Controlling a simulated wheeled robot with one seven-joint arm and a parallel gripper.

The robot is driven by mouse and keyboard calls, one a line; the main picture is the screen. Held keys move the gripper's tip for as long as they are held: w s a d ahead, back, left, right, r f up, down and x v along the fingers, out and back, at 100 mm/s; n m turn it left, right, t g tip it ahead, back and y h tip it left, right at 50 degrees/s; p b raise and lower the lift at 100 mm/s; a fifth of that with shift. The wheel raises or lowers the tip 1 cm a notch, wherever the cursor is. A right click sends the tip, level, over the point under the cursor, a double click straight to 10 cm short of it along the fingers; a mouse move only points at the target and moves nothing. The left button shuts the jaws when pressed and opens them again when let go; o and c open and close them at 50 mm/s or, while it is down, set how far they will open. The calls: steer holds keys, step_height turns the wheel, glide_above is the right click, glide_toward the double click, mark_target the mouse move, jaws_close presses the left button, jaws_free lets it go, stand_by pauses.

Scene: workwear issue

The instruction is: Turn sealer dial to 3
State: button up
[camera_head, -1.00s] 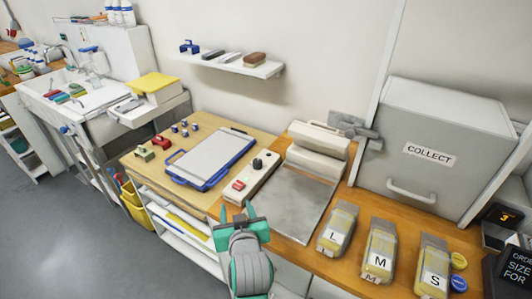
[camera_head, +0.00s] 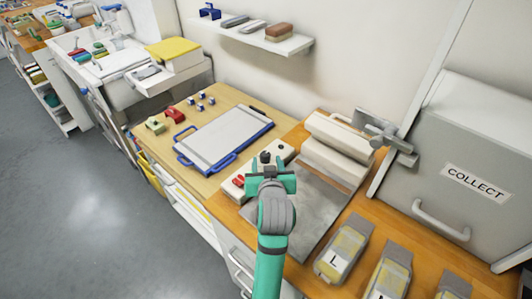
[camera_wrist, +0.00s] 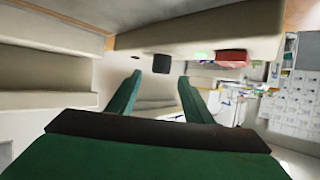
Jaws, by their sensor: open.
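The sealer's cream control box (camera_head: 285,150) stands at the left of its grey metal plate (camera_head: 318,200). Its black dial (camera_head: 265,157) shows just beyond my gripper (camera_head: 270,168), partly hidden by it. A red switch (camera_head: 238,181) sits at the box's near end. In the wrist view the dial (camera_wrist: 162,63) stands out from the box (camera_wrist: 200,38), with a green light (camera_wrist: 203,55) and the red switch (camera_wrist: 231,58) beside it. My open fingers (camera_wrist: 160,90) are empty and point toward the dial, which lies between their lines and apart from them. The dial's setting cannot be read.
A blue-framed board (camera_head: 222,138) lies left of the sealer. The sealer's cream rollers (camera_head: 335,145) stand behind the plate. Bags marked L (camera_head: 340,250) lie at front right, near the grey COLLECT bin (camera_head: 470,130). A shelf (camera_head: 290,44) hangs above.

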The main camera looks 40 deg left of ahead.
mark_target(266, 156)
steer(key=x, duration=0.5)
steer(key=shift+w, duration=0.25)
steer(key=shift+w+a+f, duration=0.15)
steer(key=shift+w+a, duration=0.05)
steer(key=shift+a+f, duration=0.15)
steer(key=shift+a, duration=0.2)
steer(key=shift+c, duration=0.6)
steer(key=c, duration=1)
